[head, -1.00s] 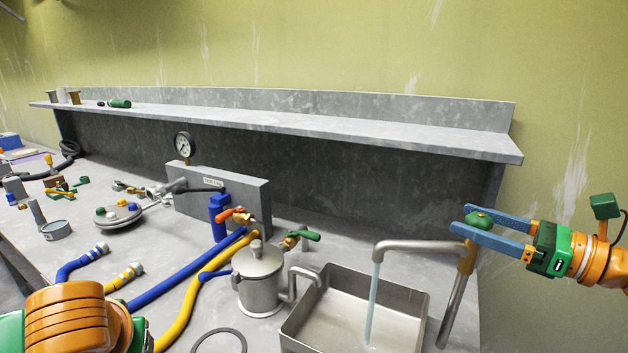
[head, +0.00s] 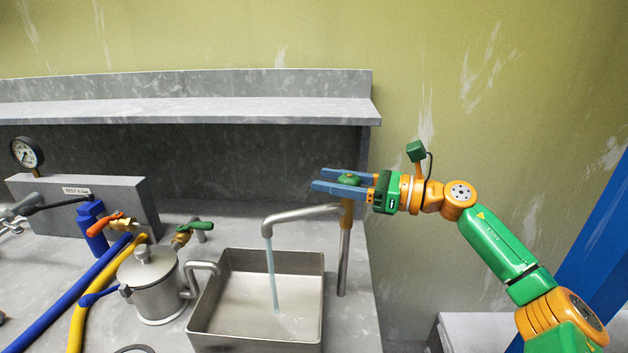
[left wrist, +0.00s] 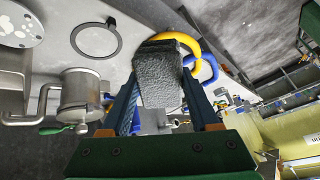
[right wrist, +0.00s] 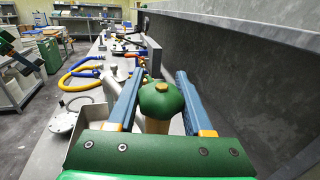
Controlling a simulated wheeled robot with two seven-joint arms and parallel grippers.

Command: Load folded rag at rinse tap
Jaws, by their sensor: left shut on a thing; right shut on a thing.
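A dark grey folded rag (left wrist: 160,66) shows in the left wrist view between the fingers of my left gripper (left wrist: 158,88), which is shut on it. My left gripper is out of the head view. The rinse tap (head: 345,245) stands at the right end of the bench, and water (head: 272,275) runs from its spout into a metal basin (head: 322,300). My right gripper (head: 330,181) is shut on the tap's green knob (head: 349,179); the knob also shows between its fingers in the right wrist view (right wrist: 161,100).
A lidded metal pail (head: 155,285) stands left of the basin. Blue (head: 75,295) and yellow (head: 88,318) hoses run beside it from a grey test block (head: 140,200) with a gauge (head: 26,153). A shelf (head: 180,111) runs behind. A flat ring (left wrist: 96,40) lies on the bench.

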